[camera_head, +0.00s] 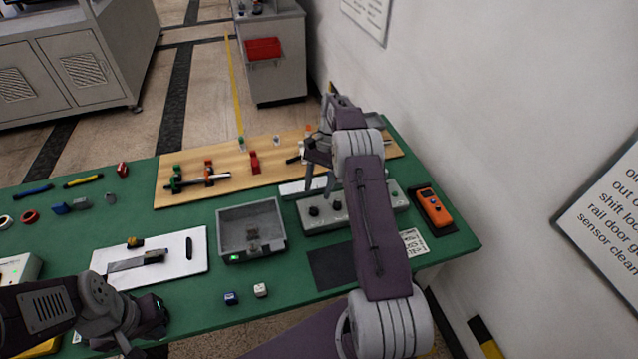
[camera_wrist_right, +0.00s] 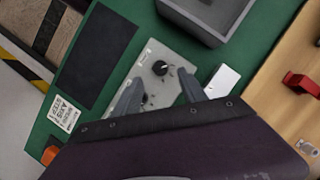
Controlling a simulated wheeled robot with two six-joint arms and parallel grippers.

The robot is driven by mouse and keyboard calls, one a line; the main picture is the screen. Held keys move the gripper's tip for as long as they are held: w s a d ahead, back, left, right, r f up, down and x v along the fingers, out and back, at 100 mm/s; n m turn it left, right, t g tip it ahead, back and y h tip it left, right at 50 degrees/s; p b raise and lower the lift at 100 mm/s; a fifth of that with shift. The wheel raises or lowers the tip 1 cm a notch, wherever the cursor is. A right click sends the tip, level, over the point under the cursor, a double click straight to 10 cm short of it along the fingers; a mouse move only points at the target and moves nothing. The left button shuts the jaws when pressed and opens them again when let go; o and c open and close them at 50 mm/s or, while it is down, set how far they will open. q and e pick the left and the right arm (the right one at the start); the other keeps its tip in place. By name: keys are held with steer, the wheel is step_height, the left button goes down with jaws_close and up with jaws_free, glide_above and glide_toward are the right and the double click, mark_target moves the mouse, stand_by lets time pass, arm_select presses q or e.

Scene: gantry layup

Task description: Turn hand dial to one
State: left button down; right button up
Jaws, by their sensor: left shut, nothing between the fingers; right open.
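A grey control box (camera_head: 372,207) with dark round knobs stands at the right of the green table. Two knobs show at its left end: the left knob (camera_head: 313,211) and the one beside it (camera_head: 337,205). I cannot read which is the hand dial or its setting. My right gripper (camera_head: 318,186) is open and empty above the box's left end. In the right wrist view, the box (camera_wrist_right: 178,58) and a black knob with a white mark (camera_wrist_right: 160,68) lie beyond and between the open fingers (camera_wrist_right: 158,90). My left gripper (camera_head: 135,345) is shut and empty at the lower left.
A grey open bin (camera_head: 224,232) stands left of the box. An orange handheld device (camera_head: 433,207) lies to the right. A dark mat (camera_head: 332,267) lies in front. A wooden board (camera_head: 225,195) with fittings lies behind. Two small cubes (camera_head: 260,290) sit near the front edge.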

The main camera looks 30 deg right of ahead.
steer(key=shift+v, duration=1.35)
